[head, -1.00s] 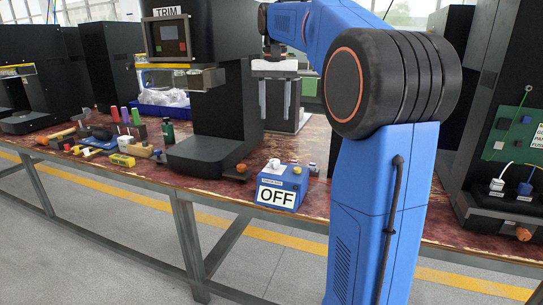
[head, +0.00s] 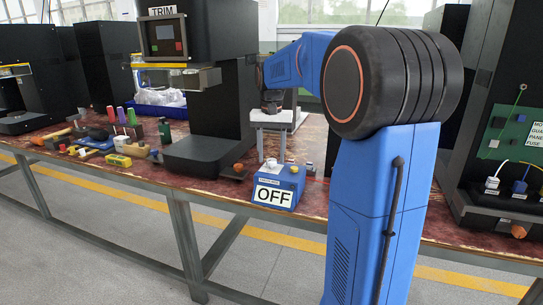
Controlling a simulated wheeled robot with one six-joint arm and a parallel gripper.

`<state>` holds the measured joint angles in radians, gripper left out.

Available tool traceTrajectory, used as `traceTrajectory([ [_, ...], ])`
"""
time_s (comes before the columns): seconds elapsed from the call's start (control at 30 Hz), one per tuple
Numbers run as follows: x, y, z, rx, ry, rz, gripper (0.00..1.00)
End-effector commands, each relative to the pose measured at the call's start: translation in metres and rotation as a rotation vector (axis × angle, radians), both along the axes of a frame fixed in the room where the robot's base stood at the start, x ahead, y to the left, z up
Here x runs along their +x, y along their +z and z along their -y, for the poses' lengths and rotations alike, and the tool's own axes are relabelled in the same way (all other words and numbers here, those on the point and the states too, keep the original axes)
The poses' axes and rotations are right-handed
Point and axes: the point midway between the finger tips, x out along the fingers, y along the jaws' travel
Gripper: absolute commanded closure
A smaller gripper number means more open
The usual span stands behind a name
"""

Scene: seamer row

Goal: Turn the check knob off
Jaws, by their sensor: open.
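A blue box (head: 299,182) stands near the front edge of the bench, with a white plate reading OFF (head: 274,196) on its front. A pale knob (head: 271,163) sits on its top, and a small yellow knob or button (head: 294,169) is to the right of it. My gripper (head: 272,158) points down with its two grey fingers apart, just over the pale knob. The fingertips appear on either side of it, but I cannot tell whether they touch it. The knob's exact angle is too small to read.
A black machine marked TRIM (head: 207,140) stands close on the left of the box. Tools and colored handles (head: 122,116) lie further left. A small brown knob (head: 238,168) is beside the box. A dark cabinet with a green panel (head: 515,140) is at the right.

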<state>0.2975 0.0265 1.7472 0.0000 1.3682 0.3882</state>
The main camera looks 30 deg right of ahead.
Motion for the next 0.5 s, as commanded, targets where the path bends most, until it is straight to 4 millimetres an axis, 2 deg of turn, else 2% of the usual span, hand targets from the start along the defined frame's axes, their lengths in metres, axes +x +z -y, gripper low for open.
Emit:
traceTrajectory([
  [0.37,0.0000,-0.0047,0.0000,0.000,0.000,0.000,0.54],
  [0.5,0.0000,-0.0046,0.0000,0.000,0.000,0.000,0.87],
])
